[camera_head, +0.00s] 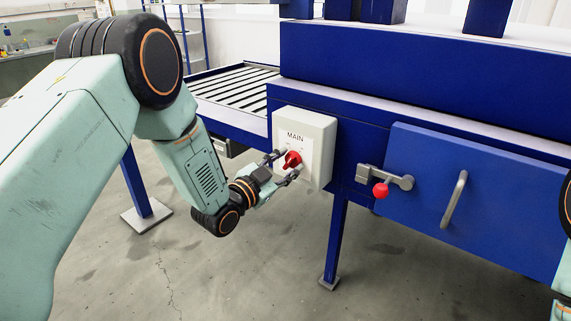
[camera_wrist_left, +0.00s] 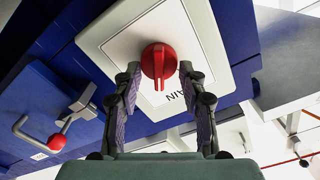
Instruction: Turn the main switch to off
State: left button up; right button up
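The main switch is a red rotary knob (camera_head: 292,160) on a white plate marked MAIN, on the front of a light grey box (camera_head: 318,140). My left gripper (camera_head: 282,168) is at the box front, with one finger at the knob's upper left and the other at its lower right. In the left wrist view the knob (camera_wrist_left: 158,62) shows between the tips of the open left gripper (camera_wrist_left: 161,78), with gaps on both sides. Its grip bar points along the fingers there. Part of the plate's lettering is hidden. My right gripper is not in view.
The box is fixed to a blue machine frame (camera_head: 350,150). To its right are a latch with a red ball (camera_head: 381,190) and a blue door (camera_head: 500,195) with a grey handle (camera_head: 454,199). A roller conveyor (camera_head: 235,88) lies behind. The floor below is clear around the blue legs.

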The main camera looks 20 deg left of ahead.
pick_arm(q)
jog(key=shift+d, duration=0.1)
jog(key=c, duration=0.7)
jog(key=shift+o, duration=0.2)
jog(key=shift+r, duration=0.1)
jog(key=n, duration=1.1)
jog(key=shift+w+a+r+n, duration=0.1)
jog(key=shift+w+a+n, duration=0.1)
jog(key=shift+a+n, duration=0.15)
jog(key=shift+n, duration=0.25)
